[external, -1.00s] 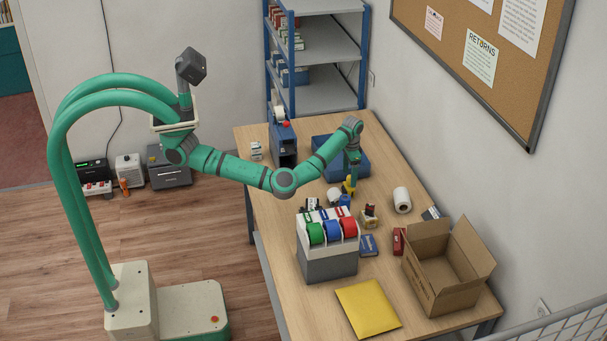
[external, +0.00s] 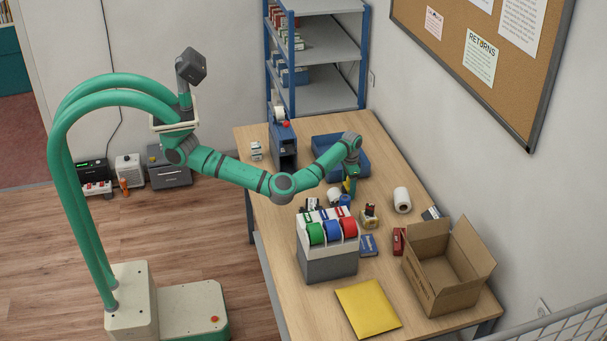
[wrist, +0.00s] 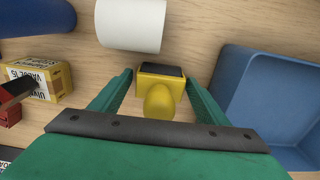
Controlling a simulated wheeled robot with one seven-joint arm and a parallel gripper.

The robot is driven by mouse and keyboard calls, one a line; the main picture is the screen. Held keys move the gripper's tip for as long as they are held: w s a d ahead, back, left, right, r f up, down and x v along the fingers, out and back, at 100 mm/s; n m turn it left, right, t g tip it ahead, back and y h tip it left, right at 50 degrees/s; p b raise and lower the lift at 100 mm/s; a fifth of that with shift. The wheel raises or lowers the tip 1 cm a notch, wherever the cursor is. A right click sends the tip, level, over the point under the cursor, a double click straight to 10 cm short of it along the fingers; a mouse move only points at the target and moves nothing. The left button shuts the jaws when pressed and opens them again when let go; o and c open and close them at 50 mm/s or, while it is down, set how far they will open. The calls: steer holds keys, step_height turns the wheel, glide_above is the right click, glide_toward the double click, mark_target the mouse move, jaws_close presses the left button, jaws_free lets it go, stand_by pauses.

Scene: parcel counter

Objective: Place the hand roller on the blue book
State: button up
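The yellow piece with a rounded knob and a dark strip, which I take to be the hand roller (wrist: 159,98), stands on the counter between my gripper's two fingers in the wrist view. My gripper (wrist: 160,76) is open around it, with a narrow gap at each side. In the external view my gripper (external: 350,187) points down just in front of the blue bin and mostly hides the roller. The blue book (external: 368,246) lies flat on the counter, right of the tape dispenser, with nothing on it.
A white roll (wrist: 131,24) lies close beyond the fingers, and the blue bin (wrist: 232,75) is close on the right. A small yellow box (wrist: 50,76) is at left. The tape dispenser (external: 328,264), red item (external: 398,241) and cardboard box (external: 435,278) surround the book.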

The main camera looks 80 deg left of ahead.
steer(key=c, duration=0.9)
steer(key=shift+c, duration=0.2)
steer(key=shift+r, duration=0.15)
